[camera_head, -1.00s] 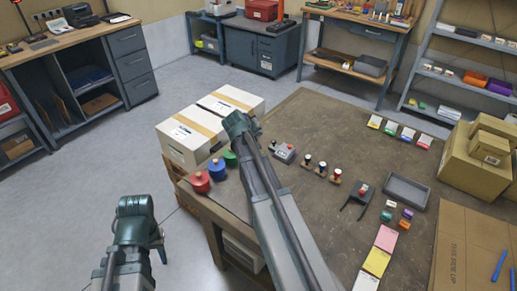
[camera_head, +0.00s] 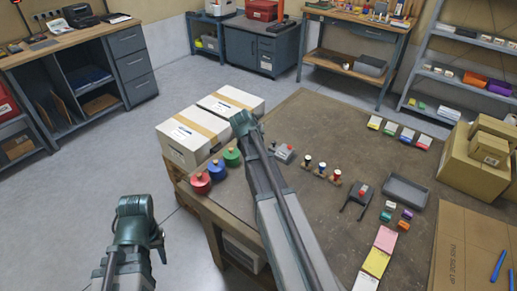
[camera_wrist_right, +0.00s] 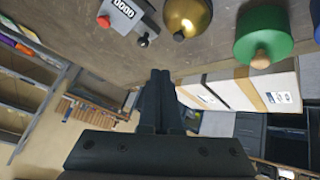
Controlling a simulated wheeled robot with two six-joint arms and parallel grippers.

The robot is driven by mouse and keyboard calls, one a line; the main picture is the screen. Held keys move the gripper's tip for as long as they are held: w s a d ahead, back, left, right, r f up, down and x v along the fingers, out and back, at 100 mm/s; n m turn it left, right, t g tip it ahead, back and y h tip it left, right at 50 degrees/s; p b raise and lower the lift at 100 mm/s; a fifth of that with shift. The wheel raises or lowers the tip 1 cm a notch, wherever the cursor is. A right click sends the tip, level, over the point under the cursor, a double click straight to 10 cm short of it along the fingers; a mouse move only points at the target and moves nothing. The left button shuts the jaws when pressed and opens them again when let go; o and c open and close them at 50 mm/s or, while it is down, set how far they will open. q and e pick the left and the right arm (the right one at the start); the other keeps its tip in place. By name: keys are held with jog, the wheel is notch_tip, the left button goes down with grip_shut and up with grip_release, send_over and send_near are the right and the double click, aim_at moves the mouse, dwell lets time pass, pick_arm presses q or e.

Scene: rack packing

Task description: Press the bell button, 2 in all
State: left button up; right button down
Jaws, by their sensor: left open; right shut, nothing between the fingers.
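The bell, a golden dome (camera_wrist_right: 188,14) with a small dark-tipped button (camera_wrist_right: 178,36), shows at the top of the right wrist view. In the head view my right arm hides it. My right gripper (camera_wrist_right: 160,76) is shut and empty, its fingertips apart from the bell in the picture; the exact gap cannot be told. My left gripper (camera_head: 161,244) is open, mostly behind its own arm, over the floor left of the table.
A grey counter (camera_wrist_right: 124,14) with a red button sits beside the bell. Red (camera_head: 200,183), blue (camera_head: 217,169) and green (camera_head: 233,157) knobbed pieces line the table's left edge. White boxes (camera_head: 190,140) stand beyond. The table (camera_head: 330,120) is clear at its far middle.

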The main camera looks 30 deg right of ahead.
jog(key=r+m+t+y+p, duration=0.1)
jog(key=m+y, duration=0.1)
jog(key=m, duration=0.5)
jog(key=r+m+t+y+p, duration=0.1)
jog(key=r+m+y, duration=0.1)
jog(key=m, duration=0.5)
jog(key=d+r+m+t+y+p, duration=0.1)
jog(key=m+t+y, duration=0.1)
jog(key=m, duration=0.5)
jog(key=shift+r+y, duration=0.35)
jog(key=shift+y, duration=0.15)
jog(key=shift+f, duration=0.15)
notch_tip(320, 180, down, 9)
jog(key=b, duration=0.9)
jog(key=shift+f+b, duration=0.25)
jog(key=shift+b, duration=0.1)
